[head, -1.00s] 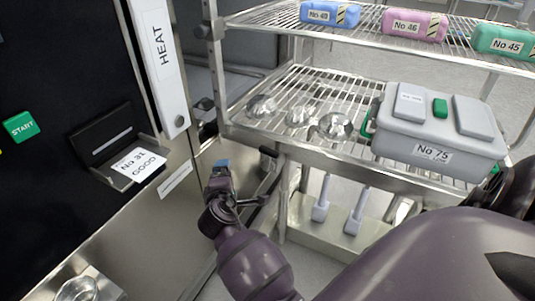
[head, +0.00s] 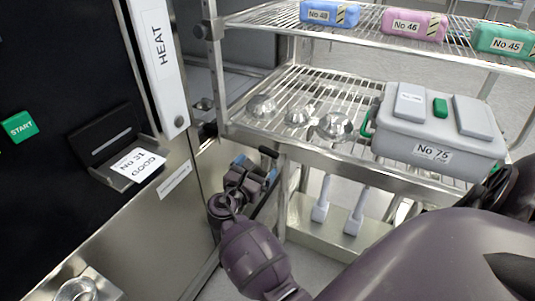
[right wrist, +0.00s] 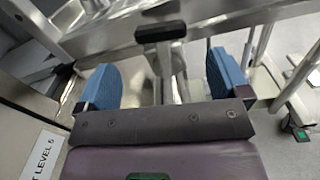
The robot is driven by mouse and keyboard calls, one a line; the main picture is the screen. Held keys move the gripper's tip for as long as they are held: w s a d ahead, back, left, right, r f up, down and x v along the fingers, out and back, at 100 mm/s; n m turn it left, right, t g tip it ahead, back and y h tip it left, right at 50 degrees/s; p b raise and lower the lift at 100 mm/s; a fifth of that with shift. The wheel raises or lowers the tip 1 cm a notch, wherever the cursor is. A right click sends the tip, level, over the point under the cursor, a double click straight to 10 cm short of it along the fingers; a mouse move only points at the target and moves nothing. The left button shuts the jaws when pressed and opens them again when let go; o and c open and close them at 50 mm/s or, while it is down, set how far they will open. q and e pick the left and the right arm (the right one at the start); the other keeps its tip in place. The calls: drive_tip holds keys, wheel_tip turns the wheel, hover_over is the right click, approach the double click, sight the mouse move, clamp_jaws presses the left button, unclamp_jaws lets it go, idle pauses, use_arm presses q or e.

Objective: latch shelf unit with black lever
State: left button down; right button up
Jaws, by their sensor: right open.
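The shelf unit (head: 300,152) is a metal wire rack on the right of the head view. Its black lever (head: 268,152) sticks out at the lower left corner, below the middle shelf. In the right wrist view the black lever (right wrist: 160,32) tops a metal stem that shows between and beyond the fingers. My right gripper (head: 254,168) is just below the lever's tip, with blue finger pads apart. The right wrist view shows the same gripper (right wrist: 164,80) open, with nothing visibly clamped. Contact with the lever cannot be told. My left gripper is out of view.
A dark machine with a HEAT panel (head: 160,60) and START button (head: 20,126) stands close on the left. A grey box No 75 (head: 432,150) and several clear glass pieces sit on the middle shelf. White-handled tools stand below.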

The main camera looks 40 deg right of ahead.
sight(267, 155)
drive_tip(key=x, duration=0.5)
drive_tip(key=shift+w+d, duration=0.15)
drive_tip(key=shift+d, duration=0.1)
drive_tip(key=shift+w+d, duration=0.1)
drive_tip(key=shift+d, duration=0.25)
drive_tip(key=shift+w+d, duration=0.2)
drive_tip(key=shift+d, duration=0.2)
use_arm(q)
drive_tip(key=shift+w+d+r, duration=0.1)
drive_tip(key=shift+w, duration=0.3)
